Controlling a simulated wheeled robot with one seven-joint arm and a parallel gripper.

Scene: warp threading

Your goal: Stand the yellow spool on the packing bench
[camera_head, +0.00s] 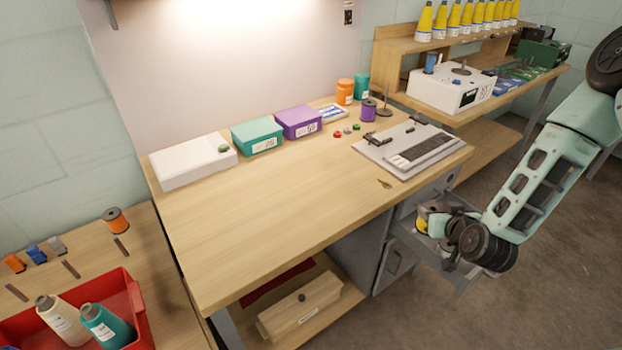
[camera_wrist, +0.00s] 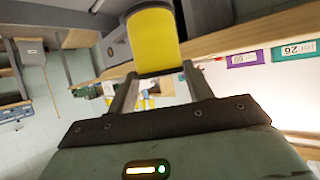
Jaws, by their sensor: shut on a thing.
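The yellow spool (camera_wrist: 153,40) shows large between the fingertips in the wrist view. In the head view it is partly hidden, and a bit of its yellow (camera_head: 421,226) shows at the end of my arm. My gripper (camera_wrist: 158,73) is shut on it and holds it in the air beside the right front of the middle bench, below the top's level. No label marks the packing bench; the middle wooden bench (camera_head: 230,230) and a lower left bench (camera_head: 165,270) are both in view.
The middle bench has a wide clear area at front left. Boxes stand along its back, and a grey device (camera_head: 412,145) lies at its right. An open drawer (camera_head: 410,238) is beneath my gripper.

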